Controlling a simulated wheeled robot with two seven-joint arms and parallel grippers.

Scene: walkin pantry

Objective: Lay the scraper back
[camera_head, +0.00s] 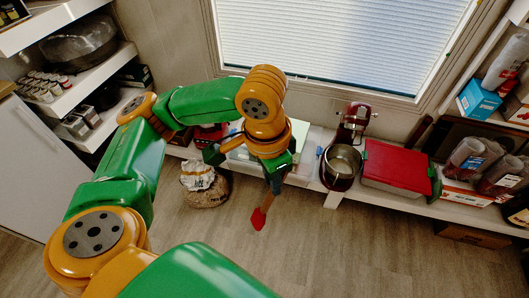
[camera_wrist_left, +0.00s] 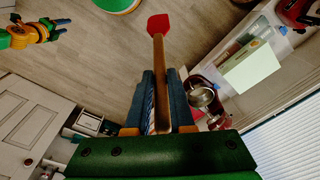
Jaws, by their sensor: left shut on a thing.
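The scraper has a red head (camera_head: 258,219) and a wooden handle (camera_head: 267,200). My left gripper (camera_head: 275,183) is shut on its handle, and the scraper hangs head down over the floor, in front of the low white shelf (camera_head: 308,180). In the left wrist view the red head (camera_wrist_left: 159,24) points away from the fingers, and the handle (camera_wrist_left: 160,75) runs back between them. My right gripper (camera_wrist_left: 48,32) shows small at the top left of the left wrist view, apart from the scraper; its jaws are too small to judge.
On the low shelf stand a red mixer with a steel bowl (camera_head: 342,161), a red box (camera_head: 395,165) and clear containers (camera_head: 465,155). A pale green panel (camera_wrist_left: 250,68) lies left of the mixer, partly hidden by my arm. A sack (camera_head: 203,184) stands on the floor. The middle floor is clear.

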